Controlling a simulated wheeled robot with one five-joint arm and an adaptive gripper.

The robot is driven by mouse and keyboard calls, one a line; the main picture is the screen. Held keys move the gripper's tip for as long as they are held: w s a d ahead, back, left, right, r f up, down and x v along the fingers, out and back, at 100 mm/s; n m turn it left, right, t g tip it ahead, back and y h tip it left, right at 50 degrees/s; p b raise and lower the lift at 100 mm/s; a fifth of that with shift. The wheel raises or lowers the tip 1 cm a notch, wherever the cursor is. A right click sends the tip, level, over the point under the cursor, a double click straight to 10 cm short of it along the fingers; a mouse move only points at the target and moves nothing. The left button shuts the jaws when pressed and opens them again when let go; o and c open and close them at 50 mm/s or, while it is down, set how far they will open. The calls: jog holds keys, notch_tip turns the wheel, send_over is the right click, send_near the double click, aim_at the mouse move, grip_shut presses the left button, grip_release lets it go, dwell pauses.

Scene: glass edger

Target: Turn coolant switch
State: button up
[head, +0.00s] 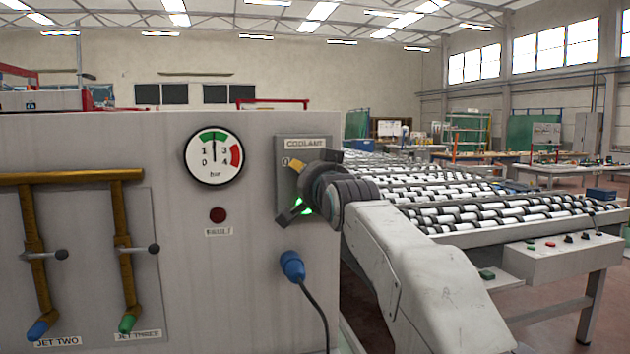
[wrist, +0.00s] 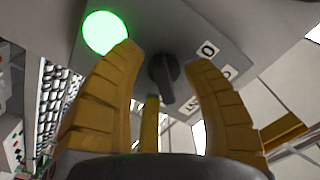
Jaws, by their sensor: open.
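The coolant switch is a black rotary knob (wrist: 163,72) on a grey plate, with its grip bar pointing down and slightly right in the wrist view. A "0" mark (wrist: 208,48) is to its right. A lit green lamp (wrist: 105,32) is to its upper left. In the head view the plate labelled COOLANT (head: 306,143) is on the machine panel, and my arm hides the knob. The green lamp (head: 304,206) shows partly there. My gripper (wrist: 164,56) is open, its yellow fingers spread on either side of the knob; contact cannot be told. It also shows before the plate (head: 302,188).
A pressure gauge (head: 214,155), a dark red fault lamp (head: 217,214) and a blue plug (head: 292,266) with a cable are near the plate. Brass pipes with valve levers (head: 85,177) stand out at left. A roller conveyor (head: 470,208) runs at right.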

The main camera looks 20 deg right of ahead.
jog(key=s, duration=1.2)
dwell(0.3)
jog(key=s+f+n+g+p, duration=0.8)
jog(key=s+f+g+p, duration=0.3)
jog(key=s+f, duration=1.6)
jog(key=s+g, duration=0.1)
jog(key=g, duration=0.2)
jog(key=shift+s+a+p, duration=0.2)
jog(key=shift+s+p, duration=0.05)
jog(key=shift+p, duration=0.15)
jog(key=shift+f, duration=0.1)
